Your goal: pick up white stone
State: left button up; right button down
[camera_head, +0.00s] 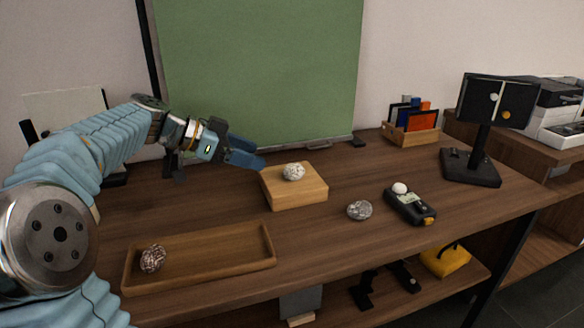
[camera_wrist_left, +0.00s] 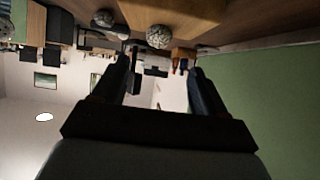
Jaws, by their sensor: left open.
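A whitish speckled stone (camera_head: 293,172) rests on a wooden block (camera_head: 308,192) near the middle of the table. In the left wrist view the stone (camera_wrist_left: 159,37) shows upside down on the block's edge, ahead of the two fingers. My left gripper (camera_head: 254,156) is open and empty, just left of and slightly above the stone, its blue fingers pointing toward it without touching. My right gripper is in neither view.
A grey stone (camera_head: 360,210) lies right of the block, beside a black handheld device (camera_head: 408,207). A wooden tray (camera_head: 215,262) at the front left holds a reddish-brown stone (camera_head: 152,258). A green board (camera_head: 262,70) stands behind; a black stand (camera_head: 470,167) is at the right.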

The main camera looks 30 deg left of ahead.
aim_at(287, 168)
pick_arm(q)
jog(key=x, duration=0.4)
jog(key=shift+w+d+f, duration=0.1)
jog(key=shift+w+d, duration=0.05)
jog(key=shift+w, duration=0.05)
jog(key=p+x, duration=0.1)
jog(key=x, duration=0.4)
jog(key=shift+w+d+f, duration=0.1)
jog(key=shift+d+f, duration=0.1)
jog(key=shift+f, duration=0.05)
jog(key=c, duration=1.1)
jog(key=shift+c, duration=0.2)
